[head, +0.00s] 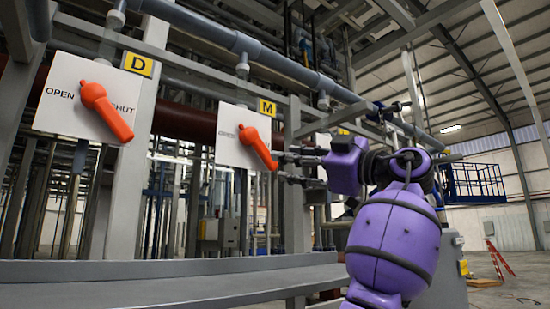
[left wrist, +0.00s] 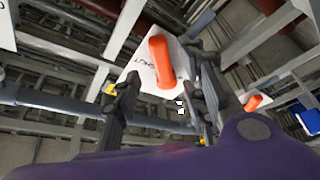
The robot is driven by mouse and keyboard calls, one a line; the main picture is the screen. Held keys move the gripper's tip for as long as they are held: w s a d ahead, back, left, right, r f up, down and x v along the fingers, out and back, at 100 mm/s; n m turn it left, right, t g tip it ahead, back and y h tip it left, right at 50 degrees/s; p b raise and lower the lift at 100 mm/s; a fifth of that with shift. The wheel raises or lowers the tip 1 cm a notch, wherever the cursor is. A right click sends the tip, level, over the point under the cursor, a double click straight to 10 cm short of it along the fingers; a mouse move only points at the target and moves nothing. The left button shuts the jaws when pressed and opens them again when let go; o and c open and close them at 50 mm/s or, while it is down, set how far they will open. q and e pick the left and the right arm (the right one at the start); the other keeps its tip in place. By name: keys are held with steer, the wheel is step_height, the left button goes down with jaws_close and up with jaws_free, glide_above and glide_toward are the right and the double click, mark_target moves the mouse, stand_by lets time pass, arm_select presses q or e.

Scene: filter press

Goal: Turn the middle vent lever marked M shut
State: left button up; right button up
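The middle lever (head: 258,147) is an orange handle on a white plate (head: 227,152) below the yellow M tag (head: 267,107). It slants from upper left to lower right. Faint lettering shows at its left; the plate's right part is partly covered by the lever and gripper. My left gripper (head: 284,168) is just right of the lever's lower end, its fingers apart. In the left wrist view an orange lever (left wrist: 161,62) shows between the spread fingers of the gripper (left wrist: 163,105); I cannot tell whether they touch it. My right gripper is not in view.
Another orange lever (head: 105,110), under the D tag (head: 138,64), slants down-right on its OPEN/SHUT plate (head: 62,95). A grey pipe (head: 245,45) runs above. A grey ledge (head: 150,285) lies below. Another orange lever (left wrist: 257,102) shows in the left wrist view.

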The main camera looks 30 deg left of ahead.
arm_select(q)
steer(key=shift+v, duration=2.25)
